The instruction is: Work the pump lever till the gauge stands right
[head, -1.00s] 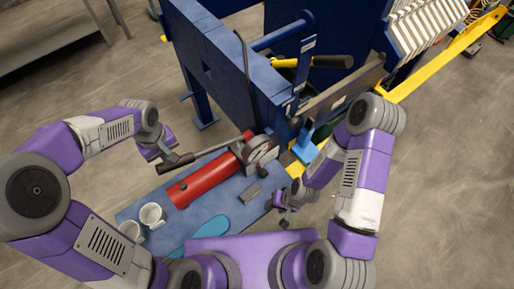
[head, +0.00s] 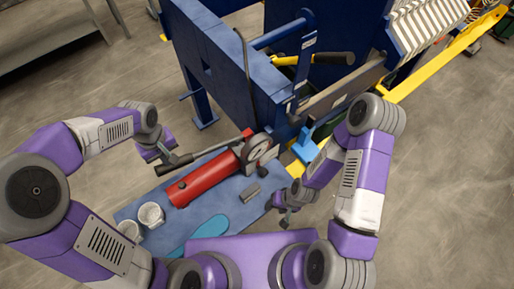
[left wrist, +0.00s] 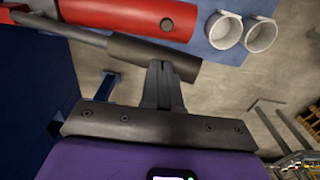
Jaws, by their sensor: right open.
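The red pump (head: 205,179) lies on a blue plate, with a round, pale-faced gauge (head: 258,147) at its far right end. The gauge's needle is too small to read. The pump lever (head: 176,163) has a dark grip at its left end and runs above the red cylinder. In the left wrist view the lever's grip (left wrist: 150,55) crosses in front of my left gripper (left wrist: 163,75), whose fingers are close together with their tips at the grip. My left gripper also shows in the head view (head: 159,154). My right gripper (head: 287,208) is open and empty, right of the pump.
Two white cups (head: 151,215) stand at the plate's left. A small grey block (head: 249,193) lies between pump and right gripper. The blue press frame (head: 222,72) rises behind the pump, with a black-handled yellow lever (head: 333,59).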

